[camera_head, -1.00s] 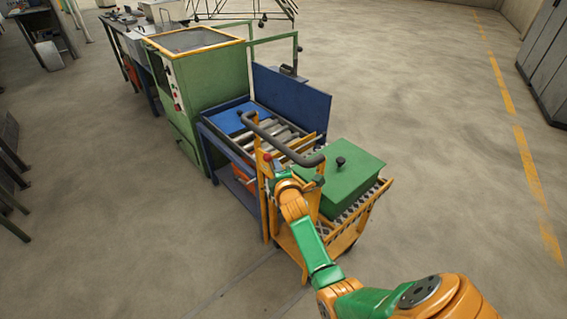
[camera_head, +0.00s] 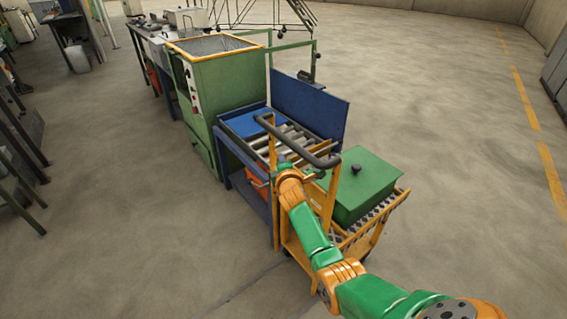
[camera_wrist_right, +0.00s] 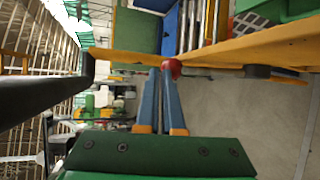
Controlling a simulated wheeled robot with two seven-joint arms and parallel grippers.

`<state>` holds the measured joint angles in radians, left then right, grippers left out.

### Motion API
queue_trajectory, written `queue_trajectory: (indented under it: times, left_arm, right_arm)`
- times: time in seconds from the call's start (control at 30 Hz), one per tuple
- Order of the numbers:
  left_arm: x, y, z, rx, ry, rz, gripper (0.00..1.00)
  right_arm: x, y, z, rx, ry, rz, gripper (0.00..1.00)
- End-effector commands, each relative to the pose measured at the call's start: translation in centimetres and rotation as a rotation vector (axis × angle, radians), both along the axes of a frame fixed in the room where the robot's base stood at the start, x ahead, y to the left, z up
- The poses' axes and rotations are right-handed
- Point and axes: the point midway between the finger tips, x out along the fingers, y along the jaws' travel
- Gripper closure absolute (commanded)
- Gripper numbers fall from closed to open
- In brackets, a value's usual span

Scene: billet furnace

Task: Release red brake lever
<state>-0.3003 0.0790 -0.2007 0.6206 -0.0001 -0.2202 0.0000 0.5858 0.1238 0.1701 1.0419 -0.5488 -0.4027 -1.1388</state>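The brake lever's red knob (camera_wrist_right: 173,68) shows in the right wrist view, beside the orange frame of the cart (camera_head: 377,229). My right gripper (camera_wrist_right: 161,72) points at it with its two blue-grey fingers close together. The knob overlaps the tip of the right-hand finger and is not between the fingers; I cannot tell whether they touch. In the head view my right gripper (camera_head: 284,167) is at the cart's upright below the handle, and I cannot make out the knob there. My left gripper is not in view.
The cart's dark handle (camera_head: 297,143) arches over my right gripper. A blue roller table (camera_head: 231,156) and a green furnace cabinet (camera_head: 221,87) stand behind. The floor on the right is clear.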

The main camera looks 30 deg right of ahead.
Motion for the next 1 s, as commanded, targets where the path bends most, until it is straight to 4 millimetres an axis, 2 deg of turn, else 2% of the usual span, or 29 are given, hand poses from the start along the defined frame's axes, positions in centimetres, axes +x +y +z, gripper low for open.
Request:
queue_trajectory:
  times: [0.37, 0.53, 0.73, 0.83, 1.0]
  left_arm:
    - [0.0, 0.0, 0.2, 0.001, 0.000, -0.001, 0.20]
    - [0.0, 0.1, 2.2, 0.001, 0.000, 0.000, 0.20]
    - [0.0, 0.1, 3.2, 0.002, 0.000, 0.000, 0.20]
    - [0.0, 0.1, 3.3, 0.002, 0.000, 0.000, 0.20]
    - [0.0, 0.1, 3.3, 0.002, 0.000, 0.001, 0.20]
  right_arm:
    - [-0.1, 0.2, 0.4, 0.000, -0.006, 0.003, 1.00]
    - [-2.4, 1.1, 1.5, 0.000, -0.005, 0.002, 1.00]
    - [-5.5, 2.4, 2.1, -0.001, -0.007, 0.000, 1.00]
    - [-6.4, 2.7, 2.3, -0.001, -0.007, 0.000, 1.00]
    - [-6.8, 2.9, 2.3, 0.000, -0.008, 0.000, 1.00]
